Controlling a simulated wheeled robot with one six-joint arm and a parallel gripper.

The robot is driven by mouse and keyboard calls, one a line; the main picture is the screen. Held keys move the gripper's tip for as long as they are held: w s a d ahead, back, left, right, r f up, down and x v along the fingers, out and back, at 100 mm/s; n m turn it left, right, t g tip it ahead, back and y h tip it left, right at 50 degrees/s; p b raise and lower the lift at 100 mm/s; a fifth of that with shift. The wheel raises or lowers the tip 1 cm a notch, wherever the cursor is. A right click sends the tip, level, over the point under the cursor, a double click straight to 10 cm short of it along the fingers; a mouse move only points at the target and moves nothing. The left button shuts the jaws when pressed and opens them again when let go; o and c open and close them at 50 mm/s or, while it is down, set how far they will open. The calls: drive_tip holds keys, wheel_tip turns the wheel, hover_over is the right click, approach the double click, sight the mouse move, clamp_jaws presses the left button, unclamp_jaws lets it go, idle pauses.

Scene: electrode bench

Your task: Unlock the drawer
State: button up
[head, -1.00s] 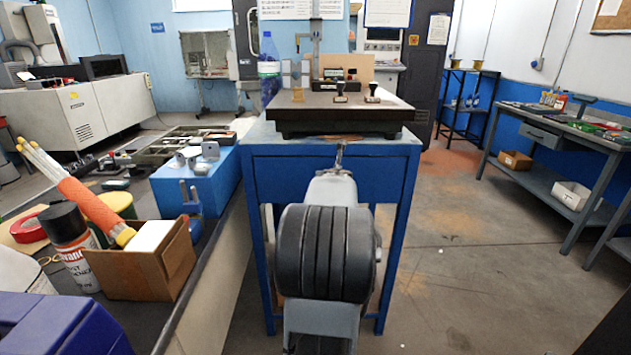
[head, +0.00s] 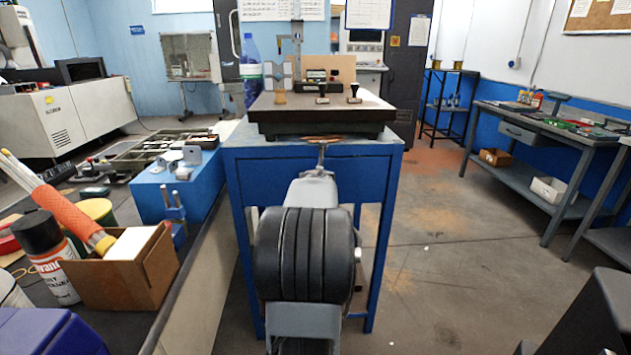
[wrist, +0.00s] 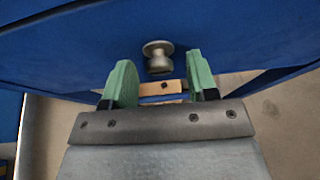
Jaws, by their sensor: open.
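The blue bench (head: 310,178) stands straight ahead, and its front panel fills the top of the wrist view (wrist: 70,50). A round metal knob-like piece (wrist: 158,50) sticks out from this panel; I cannot tell whether it is the drawer's lock or a handle. My gripper (wrist: 160,80) is open and empty. Its two green fingers stand apart on either side of the knob, a little short of it, and do not appear to touch it. In the head view my own arm covers most of the gripper and the lower panel.
A dark plate (head: 322,112) with stamps and a gauge stands on the bench, with a water bottle (head: 250,72) beside it. A cluttered worktop with a cardboard box (head: 115,275) lies left.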

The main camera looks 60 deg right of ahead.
drive_tip(key=p+v, duration=0.3)
drive_tip(key=v, duration=1.1)
drive_tip(key=shift+p, duration=0.4)
drive_tip(key=shift+d, duration=0.1)
